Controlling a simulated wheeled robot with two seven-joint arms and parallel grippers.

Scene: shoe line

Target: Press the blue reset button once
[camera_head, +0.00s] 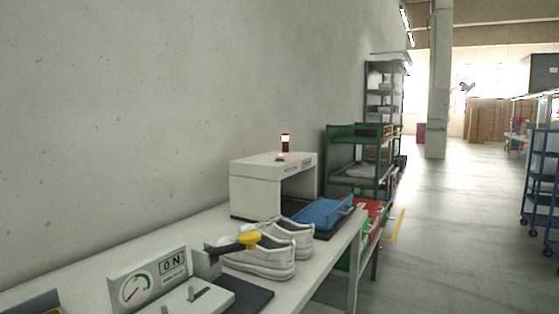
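A small blue spot, which looks like the blue button (280,159), shows on top of a white box-shaped machine (258,188) on the bench. It is tiny at this distance, so I cannot tell its exact shape or whether it is pressed. A small signal lamp (285,142) with a bright, lit band stands just behind it on the machine's top. Neither of my grippers shows in the head view.
A white bench (170,239) runs along the wall. It holds a gauge panel reading 0 N (148,280), a yellow-ended tool (249,239), white shoes (265,259) and a blue tray (320,213). A green cart (345,146) stands beyond; the aisle floor (450,220) at right is clear.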

